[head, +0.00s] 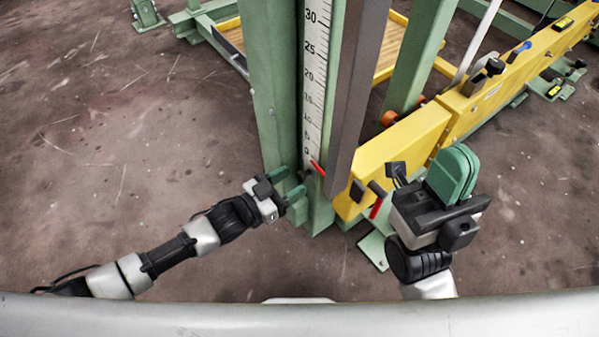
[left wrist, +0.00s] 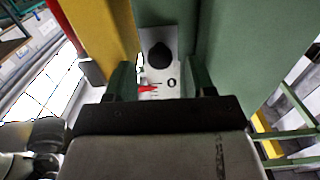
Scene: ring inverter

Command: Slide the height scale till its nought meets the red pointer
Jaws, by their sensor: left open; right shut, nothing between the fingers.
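The white height scale (head: 314,75) stands upright in the green post (head: 268,80), its numbers falling to the nought at its lower end. The red pointer (head: 318,168) sits just below the nought in the head view. In the left wrist view the red pointer (left wrist: 147,89) lies close to the nought (left wrist: 171,83), slightly below its mark. A black knob (left wrist: 159,57) is on the scale's end plate. My left gripper (head: 290,184) is open at the post's foot; its green fingers (left wrist: 160,80) stand either side of the plate, apart from the knob. My right gripper (head: 455,173) is shut and empty.
A yellow beam (head: 410,145) with a red-ended lever (head: 376,208) and black clamps runs right from the post, near my right gripper. A dark grey bar (head: 357,90) stands beside the scale. The floor (head: 110,150) at left is clear.

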